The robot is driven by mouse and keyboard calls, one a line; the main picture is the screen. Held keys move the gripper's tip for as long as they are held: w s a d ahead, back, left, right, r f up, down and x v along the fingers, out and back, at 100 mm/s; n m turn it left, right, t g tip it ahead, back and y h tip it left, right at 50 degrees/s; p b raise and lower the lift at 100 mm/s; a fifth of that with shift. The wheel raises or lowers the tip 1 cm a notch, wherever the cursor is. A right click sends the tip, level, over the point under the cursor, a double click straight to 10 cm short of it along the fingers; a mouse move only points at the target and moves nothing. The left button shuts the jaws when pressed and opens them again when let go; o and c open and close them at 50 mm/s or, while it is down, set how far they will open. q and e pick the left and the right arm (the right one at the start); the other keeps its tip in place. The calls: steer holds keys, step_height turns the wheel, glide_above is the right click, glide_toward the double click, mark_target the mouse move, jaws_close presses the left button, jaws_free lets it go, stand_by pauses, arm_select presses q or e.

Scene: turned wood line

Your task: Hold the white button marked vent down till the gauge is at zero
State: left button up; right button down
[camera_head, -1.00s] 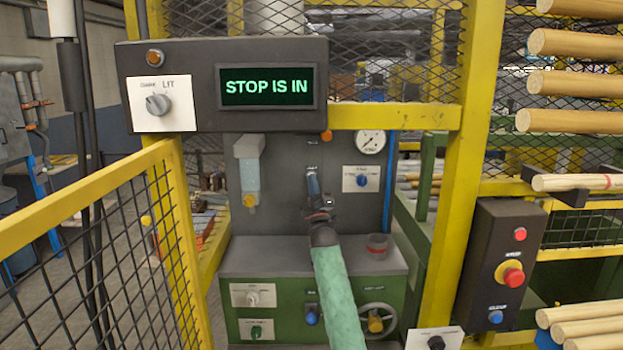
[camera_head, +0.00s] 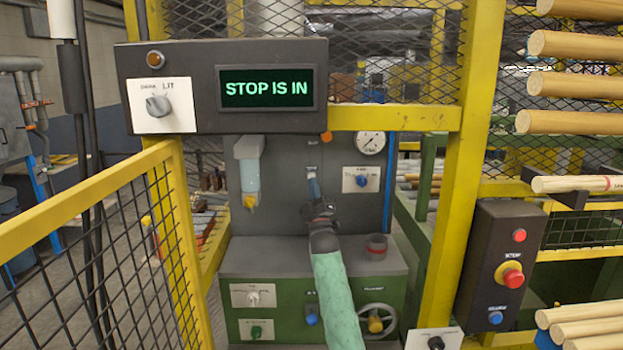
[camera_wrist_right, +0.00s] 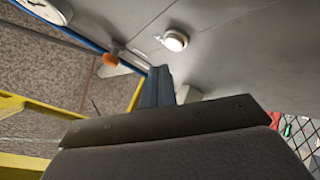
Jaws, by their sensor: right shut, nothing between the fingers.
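The white round button (camera_wrist_right: 175,41) shows on the grey panel in the right wrist view; its marking cannot be read there. In the head view I cannot make it out clearly near my right gripper. My right gripper (camera_head: 313,184) is shut and empty, pointing up in front of the grey panel. In the wrist view its blue fingers (camera_wrist_right: 157,88) end below the button, apart from it in the picture; contact is not visible. The round gauge (camera_head: 370,142) is at the panel's upper right, too small to read. My left gripper is out of view.
A display (camera_head: 266,87) reading STOP IS IN hangs above the panel. A yellow mesh guard (camera_head: 90,210) stands left; a control box (camera_head: 502,265) stands right.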

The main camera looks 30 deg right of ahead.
steer(key=s+a, duration=0.2)
steer(key=s, duration=0.1)
steer(key=shift+s, duration=0.15)
stand_by(0.6)
